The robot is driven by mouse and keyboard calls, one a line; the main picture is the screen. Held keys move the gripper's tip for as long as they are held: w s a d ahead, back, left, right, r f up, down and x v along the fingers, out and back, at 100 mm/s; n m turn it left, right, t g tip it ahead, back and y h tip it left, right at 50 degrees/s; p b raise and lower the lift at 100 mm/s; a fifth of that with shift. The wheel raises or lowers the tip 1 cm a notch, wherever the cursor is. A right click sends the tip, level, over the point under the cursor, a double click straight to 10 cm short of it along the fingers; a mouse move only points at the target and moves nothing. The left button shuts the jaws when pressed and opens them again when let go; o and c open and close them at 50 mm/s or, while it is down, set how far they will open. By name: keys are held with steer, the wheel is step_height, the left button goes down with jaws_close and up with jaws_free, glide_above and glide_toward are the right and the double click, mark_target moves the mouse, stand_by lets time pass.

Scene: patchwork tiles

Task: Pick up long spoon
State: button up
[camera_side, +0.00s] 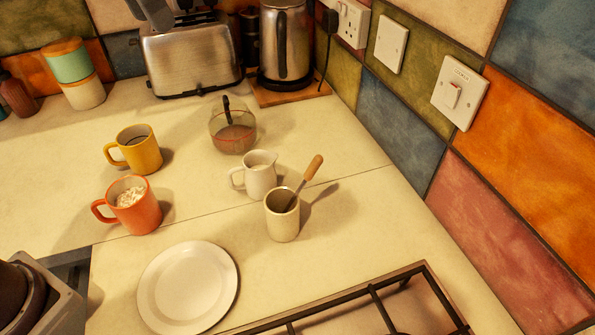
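A long spoon (306,177) with a wooden handle and a metal neck stands tilted in a cream cup (283,223). Its handle leans up to the right above the rim, and its lower end is hidden inside the cup. A grey part (155,13) at the top edge, in front of the toaster, looks like the end of my gripper. It is mostly cut off by the frame, so I cannot tell whether it is open or shut. It is well away from the spoon.
A small cream jug (260,177) stands close behind the cup. An orange mug (132,207), yellow mug (139,155) and glass pot (233,131) stand farther left and back. A white plate (187,287) and hob grate (370,300) lie in front. A tiled wall (400,130) rises at right.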

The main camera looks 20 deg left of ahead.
steer(key=w+d+f+m+g, duration=0.1)
steer(key=w+d+f+m, duration=0.15)
steer(key=w+d, duration=0.45)
steer(key=m+g+y, duration=0.1)
steer(key=m+g, duration=0.1)
glide_above(307, 180)
steer(key=w, duration=0.2)
step_height(307, 180, down, 7)
steer(key=f, duration=1.3)
steer(key=s+f, duration=0.1)
steer(key=f, duration=0.6)
steer(key=shift+s+a+f, duration=0.1)
steer(key=shift+a+f, duration=0.05)
steer(key=shift+f, duration=0.05)
jaws_close()
